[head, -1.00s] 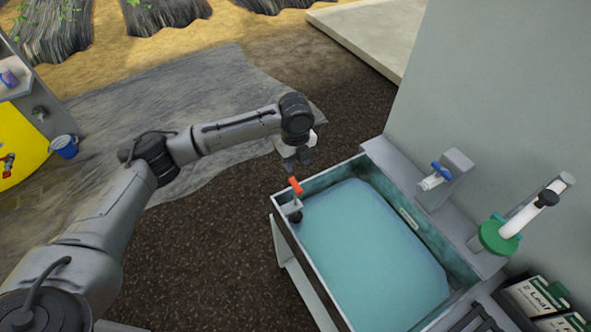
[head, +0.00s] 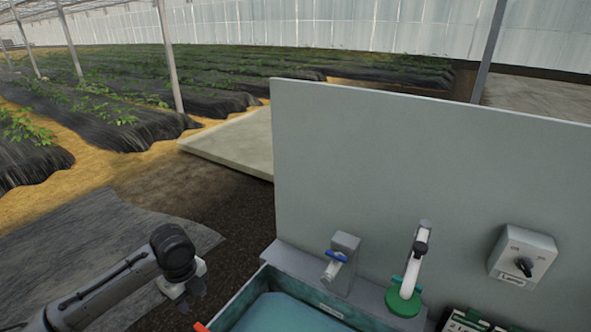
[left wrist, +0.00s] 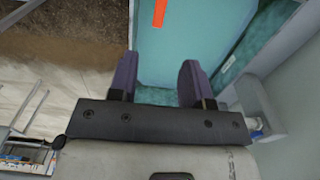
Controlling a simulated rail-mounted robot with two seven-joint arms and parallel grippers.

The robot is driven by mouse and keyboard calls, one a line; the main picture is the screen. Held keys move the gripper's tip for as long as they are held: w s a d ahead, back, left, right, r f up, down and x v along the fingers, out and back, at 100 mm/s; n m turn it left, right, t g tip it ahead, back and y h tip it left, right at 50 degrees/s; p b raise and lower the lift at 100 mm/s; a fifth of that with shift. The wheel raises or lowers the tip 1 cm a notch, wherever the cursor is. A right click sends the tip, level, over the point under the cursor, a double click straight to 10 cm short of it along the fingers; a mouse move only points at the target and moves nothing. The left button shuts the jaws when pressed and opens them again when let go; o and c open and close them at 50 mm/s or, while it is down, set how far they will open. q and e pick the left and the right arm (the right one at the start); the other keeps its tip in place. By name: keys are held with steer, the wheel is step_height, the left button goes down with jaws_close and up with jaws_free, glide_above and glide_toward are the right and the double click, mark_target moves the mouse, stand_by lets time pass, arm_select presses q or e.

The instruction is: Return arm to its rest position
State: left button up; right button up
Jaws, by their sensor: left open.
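My left arm (head: 110,285) reaches in from the lower left of the head view. Its gripper (head: 187,300) hangs just outside the tank's near left corner in the picture, above a red-orange tip (head: 200,327) cut by the frame edge. In the left wrist view the two dark fingers (left wrist: 157,78) are spread apart with nothing between them. An orange strip (left wrist: 160,12) lies beyond the fingers, over the teal tank. My right gripper is not in view.
The open tank (head: 240,300) holds teal liquid. A blue-handled tap (head: 336,256), a green-based white pipe (head: 404,295) and a switch box (head: 522,255) are by the grey panel (head: 420,160). Open ground lies left of the tank.

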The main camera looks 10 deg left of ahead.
arm_select(q)
steer(key=w+d+r+n+t+y, duration=0.2)
steer(key=w+r+n+t, duration=0.3)
steer(key=r+n+t, duration=0.45)
steer(key=s+d+r+n+t, duration=0.3)
steer(key=s+d+r+n, duration=0.15)
steer(key=d, duration=0.35)
steer(key=s+d+f+n+g+h, duration=0.2)
steer(key=s+f+n+g, duration=0.55)
steer(key=s+f, duration=2.45)
step_height(320, 180, up, 25)
steer(key=m+g+p, duration=0.1)
steer(key=p, duration=2.4)
steer(key=shift+s+m, duration=0.35)
steer(key=shift+s, duration=0.05)
steer(key=shift+d, duration=0.1)
